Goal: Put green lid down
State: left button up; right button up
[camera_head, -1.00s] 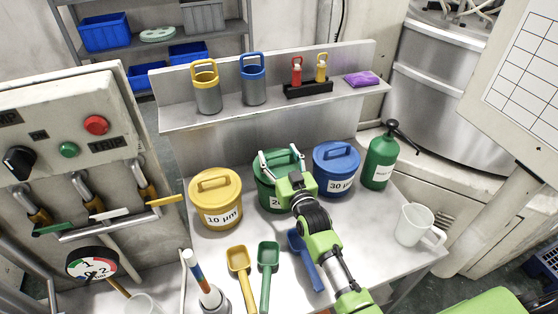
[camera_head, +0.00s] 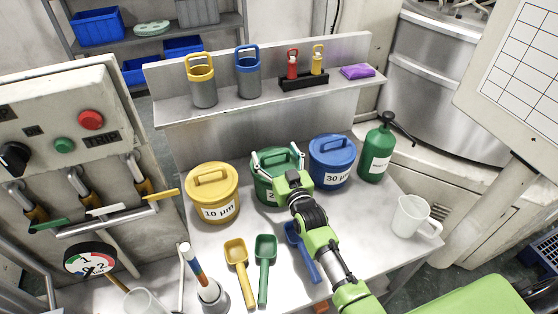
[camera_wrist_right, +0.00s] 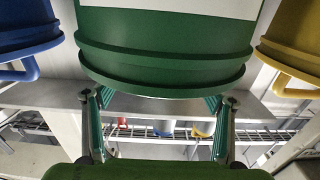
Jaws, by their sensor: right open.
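The green lid (camera_head: 286,168) sits on the green tub (camera_head: 268,197), the middle one of three lidded tubs. In the wrist view, the lid (camera_wrist_right: 165,83) shows as a rim close against the tub wall (camera_wrist_right: 165,30), with no clear gap. My right gripper (camera_head: 279,158) is at the lid, with its fingers spread to either side of its handle area. It is open; the wrist view shows the fingers (camera_wrist_right: 159,115) wide apart. The lid's handle is partly hidden by the gripper. My left gripper is out of view.
A yellow tub (camera_head: 212,205) stands left and a blue tub (camera_head: 330,172) right of the green one. Several scoops lie in front, including a green one (camera_head: 265,250). A green bottle (camera_head: 376,155) and white jug (camera_head: 410,218) stand right. The shelf (camera_head: 215,113) rises behind.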

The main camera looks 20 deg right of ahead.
jog(key=s+b, duration=0.2)
jog(key=s, duration=1)
jog(key=shift+d, duration=0.2)
